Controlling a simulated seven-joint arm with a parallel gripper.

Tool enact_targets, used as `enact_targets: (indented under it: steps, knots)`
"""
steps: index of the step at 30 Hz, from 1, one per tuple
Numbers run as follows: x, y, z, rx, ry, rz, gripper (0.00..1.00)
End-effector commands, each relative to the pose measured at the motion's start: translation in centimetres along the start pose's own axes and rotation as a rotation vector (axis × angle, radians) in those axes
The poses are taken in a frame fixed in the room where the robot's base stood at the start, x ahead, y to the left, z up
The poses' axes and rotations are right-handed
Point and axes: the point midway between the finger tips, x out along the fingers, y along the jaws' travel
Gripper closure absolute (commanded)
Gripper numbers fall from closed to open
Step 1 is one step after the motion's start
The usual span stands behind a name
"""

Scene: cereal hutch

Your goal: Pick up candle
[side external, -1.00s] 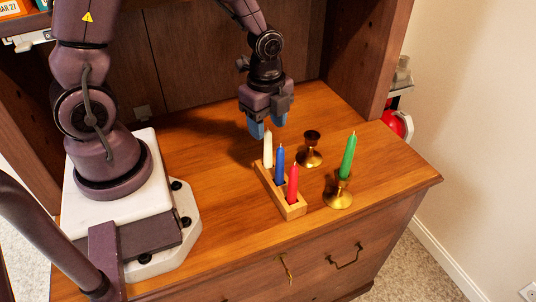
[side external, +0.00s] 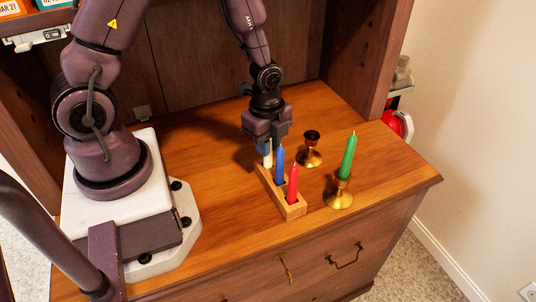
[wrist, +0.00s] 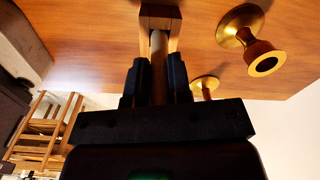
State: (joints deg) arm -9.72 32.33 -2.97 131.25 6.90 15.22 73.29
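The white candle (side external: 267,160) stands upright in the far end of a wooden block (side external: 291,212). A blue candle (side external: 280,165) and a red candle (side external: 292,184) stand in the same block. A green candle (side external: 348,156) stands in a brass holder (side external: 339,199). My gripper (side external: 268,148) points down over the white candle. In the wrist view its two dark fingers (wrist: 158,78) lie close on either side of the white candle (wrist: 158,60) and appear shut on it. The fingers hide much of the candle in the side view.
An empty brass holder (side external: 310,150) stands just right of the block; it also shows in the wrist view (wrist: 262,57). The wooden top (side external: 215,205) is clear left of the block. The hutch's back panel (side external: 200,60) rises behind.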

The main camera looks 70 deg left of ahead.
Motion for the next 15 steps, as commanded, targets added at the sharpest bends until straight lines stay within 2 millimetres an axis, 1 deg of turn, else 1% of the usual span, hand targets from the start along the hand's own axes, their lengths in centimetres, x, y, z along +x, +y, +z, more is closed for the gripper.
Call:
enact_targets:
  steps: [1,2,11,15]
  knots:
    - [-0.01,0.00,0.00,0.000,0.000,0.000,0.94]
    - [-0.01,0.00,0.00,0.000,0.000,0.000,1.00]
    - [-0.10,-0.02,-0.01,0.000,0.000,-0.001,1.00]
    - [-0.79,-0.11,-0.02,-0.001,0.001,-0.004,1.00]
